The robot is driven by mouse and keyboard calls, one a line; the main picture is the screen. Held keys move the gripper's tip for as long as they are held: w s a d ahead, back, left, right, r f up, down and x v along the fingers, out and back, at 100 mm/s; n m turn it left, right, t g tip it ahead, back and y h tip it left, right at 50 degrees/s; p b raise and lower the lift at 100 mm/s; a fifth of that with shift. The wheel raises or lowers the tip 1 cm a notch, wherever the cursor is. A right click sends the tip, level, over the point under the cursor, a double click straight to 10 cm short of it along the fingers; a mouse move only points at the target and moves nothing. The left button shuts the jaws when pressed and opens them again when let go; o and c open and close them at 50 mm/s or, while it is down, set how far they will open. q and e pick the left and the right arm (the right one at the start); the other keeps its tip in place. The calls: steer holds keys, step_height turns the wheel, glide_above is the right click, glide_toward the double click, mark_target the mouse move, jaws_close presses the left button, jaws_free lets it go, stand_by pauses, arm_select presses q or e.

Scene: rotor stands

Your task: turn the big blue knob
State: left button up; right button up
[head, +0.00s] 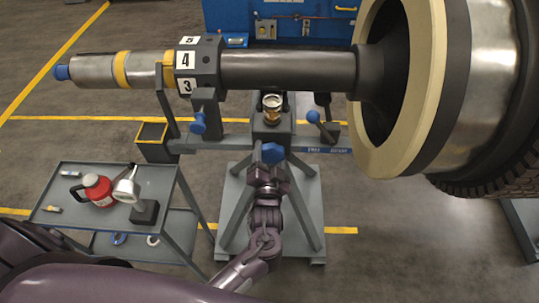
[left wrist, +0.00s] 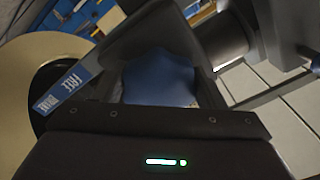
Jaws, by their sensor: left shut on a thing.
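My left gripper (head: 268,160) reaches up from below and is shut on the knob. In the left wrist view the same blue knob (left wrist: 160,78) fills the space between the dark fingers of my left gripper (left wrist: 165,90). Part of the knob is hidden by the fingers. My right gripper is not in view.
A large rotor (head: 300,70) lies across the stand, with numbers on its collar. Smaller blue knobs (head: 198,122) (head: 313,116) flank the middle. A grey cart (head: 165,180) at the left carries a red container (head: 97,188) and a lamp (head: 127,187). Floor at the right is partly open.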

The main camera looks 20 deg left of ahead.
arm_select(q)
steer(key=shift+n, duration=0.6)
steer(key=o, duration=1)
steer(key=b+v, duration=0.1)
steer(key=v, duration=0.6)
steer(key=shift+s, duration=0.4)
steer(key=shift+d, duration=0.15)
